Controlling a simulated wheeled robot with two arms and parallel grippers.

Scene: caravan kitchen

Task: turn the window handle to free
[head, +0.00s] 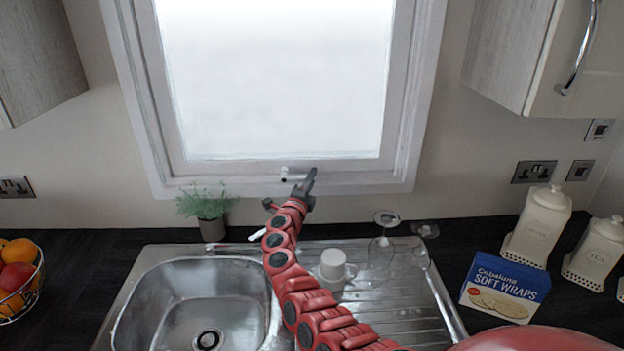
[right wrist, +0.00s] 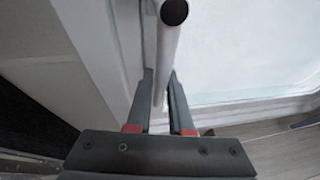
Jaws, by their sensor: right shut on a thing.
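The white window handle (head: 285,173) sits at the bottom middle of the window frame (head: 340,182). In the head view its right part is hidden behind my right gripper (head: 304,186). In the right wrist view the handle (right wrist: 167,45) is a pale bar with a dark round end, running between the two fingers of my right gripper (right wrist: 161,88). The fingers are shut on the handle, one on each side. My left gripper is not in view.
Below the window are the sink (head: 190,300), a potted plant (head: 210,210), a white mug (head: 333,268) and upturned glasses (head: 385,245). A soft wraps box (head: 504,288) and white canisters (head: 538,228) stand at right. A fruit basket (head: 22,285) is at left.

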